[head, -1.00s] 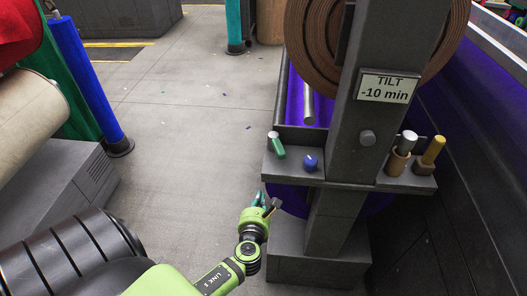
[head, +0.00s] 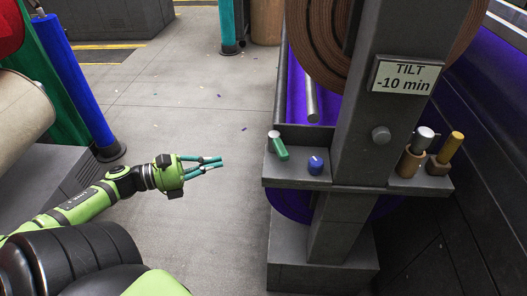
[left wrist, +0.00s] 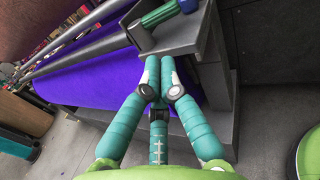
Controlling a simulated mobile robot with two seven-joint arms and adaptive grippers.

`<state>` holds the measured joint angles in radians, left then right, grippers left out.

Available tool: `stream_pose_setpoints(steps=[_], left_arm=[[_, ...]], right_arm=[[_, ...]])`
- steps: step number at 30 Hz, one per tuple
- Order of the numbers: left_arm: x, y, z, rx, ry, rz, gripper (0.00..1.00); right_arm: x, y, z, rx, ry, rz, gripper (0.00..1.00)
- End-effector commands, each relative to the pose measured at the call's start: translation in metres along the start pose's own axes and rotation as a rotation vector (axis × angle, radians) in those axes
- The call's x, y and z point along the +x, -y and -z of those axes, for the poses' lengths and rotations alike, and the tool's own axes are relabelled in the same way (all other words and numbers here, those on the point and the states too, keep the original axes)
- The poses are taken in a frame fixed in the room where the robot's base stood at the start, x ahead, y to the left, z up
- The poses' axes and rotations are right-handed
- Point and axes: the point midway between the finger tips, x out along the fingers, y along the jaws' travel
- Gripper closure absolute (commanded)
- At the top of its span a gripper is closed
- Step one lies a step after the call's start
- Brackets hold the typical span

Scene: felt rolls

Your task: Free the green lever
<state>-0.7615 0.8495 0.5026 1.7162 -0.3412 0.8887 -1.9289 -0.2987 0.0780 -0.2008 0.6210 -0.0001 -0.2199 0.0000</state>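The green lever (head: 280,151) sits on the left part of the grey shelf (head: 338,178), tilted, with a pale end. It also shows at the top of the left wrist view (left wrist: 161,14). My left gripper (head: 222,161) has teal fingers drawn in close together and empty. It hangs over the floor left of the shelf, apart from the lever. In the left wrist view its fingertips (left wrist: 161,62) point toward the shelf, below the lever. My right gripper is not in view.
A blue knob (head: 315,165) stands just right of the lever. A grey post (head: 365,145) with a TILT sign (head: 405,77) rises beside it. Two more levers, pale-topped (head: 415,150) and yellow (head: 450,147), stand farther right. The floor (head: 185,115) on the left is clear.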

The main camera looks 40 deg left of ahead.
Motion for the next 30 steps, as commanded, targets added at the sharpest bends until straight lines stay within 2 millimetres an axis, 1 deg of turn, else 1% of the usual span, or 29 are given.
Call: stream_pose_setpoints(steps=[2,12,18,24,30], left_arm=[[0.013,0.0,-0.003,0.001,0.003,0.002,1.0],[0.081,-0.001,-0.003,0.001,0.002,-0.003,1.0],[0.11,-0.002,-0.003,0.001,0.001,-0.004,1.0],[0.127,-0.001,-0.001,-0.001,-0.001,-0.005,1.0],[0.132,-0.001,0.001,-0.001,-0.002,-0.005,1.0]], right_arm=[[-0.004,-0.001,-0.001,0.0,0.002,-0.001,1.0],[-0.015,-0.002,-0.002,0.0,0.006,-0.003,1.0],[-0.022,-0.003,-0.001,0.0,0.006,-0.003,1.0],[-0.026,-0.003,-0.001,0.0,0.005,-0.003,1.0],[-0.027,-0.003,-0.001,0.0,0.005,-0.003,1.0]])
